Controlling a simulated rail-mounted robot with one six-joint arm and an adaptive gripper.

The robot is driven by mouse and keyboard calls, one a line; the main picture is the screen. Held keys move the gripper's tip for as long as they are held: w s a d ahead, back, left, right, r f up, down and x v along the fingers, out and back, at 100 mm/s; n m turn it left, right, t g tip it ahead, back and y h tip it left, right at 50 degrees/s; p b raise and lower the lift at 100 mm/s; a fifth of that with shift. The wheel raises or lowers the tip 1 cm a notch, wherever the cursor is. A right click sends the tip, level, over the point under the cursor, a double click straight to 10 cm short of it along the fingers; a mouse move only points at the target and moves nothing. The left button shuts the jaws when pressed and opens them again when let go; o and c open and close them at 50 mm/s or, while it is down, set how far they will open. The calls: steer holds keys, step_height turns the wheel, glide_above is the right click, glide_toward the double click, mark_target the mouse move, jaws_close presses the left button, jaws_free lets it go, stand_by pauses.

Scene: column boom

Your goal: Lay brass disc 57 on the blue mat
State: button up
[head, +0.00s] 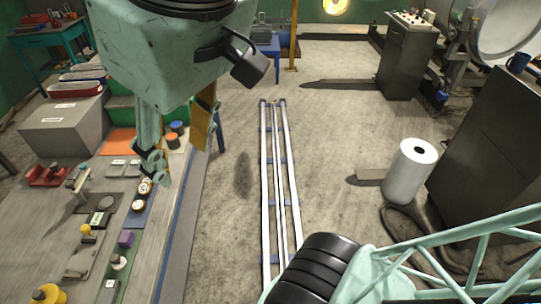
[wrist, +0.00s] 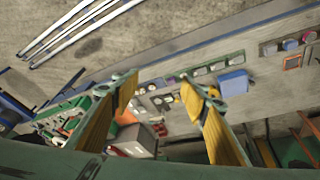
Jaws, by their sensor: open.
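I cannot read any number, so I cannot tell which is brass disc 57.
White floor rails (head: 283,190) run right of the table. A white roll (head: 410,172) stands at right.

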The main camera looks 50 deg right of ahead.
steer(key=s, duration=0.1)
steer(key=s+f+m, duration=0.1)
steer(key=shift+s, duration=0.3)
steer(key=shift+f, duration=0.1)
step_height(320, 180, down, 8)
steer(key=b, duration=0.7)
steer(key=shift+r+b, duration=0.25)
steer(key=shift+b, duration=0.1)
stand_by(1.0)
